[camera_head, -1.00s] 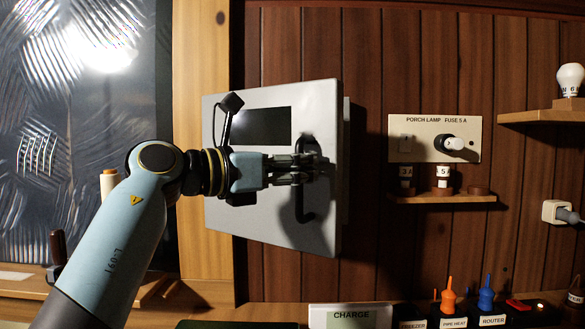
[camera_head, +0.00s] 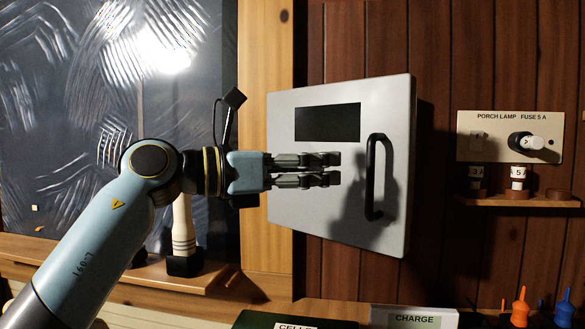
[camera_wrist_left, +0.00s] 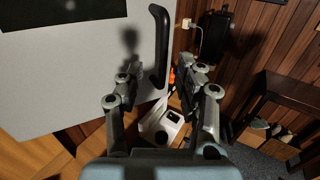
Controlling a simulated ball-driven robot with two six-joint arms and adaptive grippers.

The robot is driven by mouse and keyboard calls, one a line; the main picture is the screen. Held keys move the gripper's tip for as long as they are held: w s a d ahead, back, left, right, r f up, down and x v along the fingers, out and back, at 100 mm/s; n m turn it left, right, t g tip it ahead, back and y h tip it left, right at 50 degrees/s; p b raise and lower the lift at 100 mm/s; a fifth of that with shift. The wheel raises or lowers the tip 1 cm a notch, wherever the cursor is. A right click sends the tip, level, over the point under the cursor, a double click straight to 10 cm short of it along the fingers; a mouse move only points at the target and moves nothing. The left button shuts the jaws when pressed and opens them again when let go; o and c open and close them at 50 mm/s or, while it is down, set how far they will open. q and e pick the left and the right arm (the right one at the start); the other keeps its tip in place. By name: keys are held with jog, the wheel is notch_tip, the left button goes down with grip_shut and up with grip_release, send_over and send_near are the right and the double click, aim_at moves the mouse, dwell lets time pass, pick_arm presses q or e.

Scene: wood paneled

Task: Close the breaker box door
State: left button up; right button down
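The breaker box door (camera_head: 300,200) is a pale grey panel with a dark window (camera_head: 327,122) and a black vertical bar handle (camera_head: 372,178) near its right edge. A dark box side shows behind that edge; whether a narrow gap is left there I cannot tell. My left gripper (camera_head: 338,168) is in front of the door, left of the handle and apart from it. In the left wrist view the door (camera_wrist_left: 60,80) fills the upper left, with the handle (camera_wrist_left: 160,45) beyond the fingers. The gripper's fingers are spread and empty. My right gripper is not in view.
A porch lamp fuse panel (camera_head: 511,124) and a small shelf (camera_head: 515,200) with fuses are on the wall at right. A charge sign (camera_head: 414,318) stands below the door. A white-banded dark-based object (camera_head: 183,228) stands on the sill behind my left arm.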

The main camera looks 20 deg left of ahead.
pick_arm(q)
jog(key=v, duration=0.4)
jog(key=shift+d, duration=0.1)
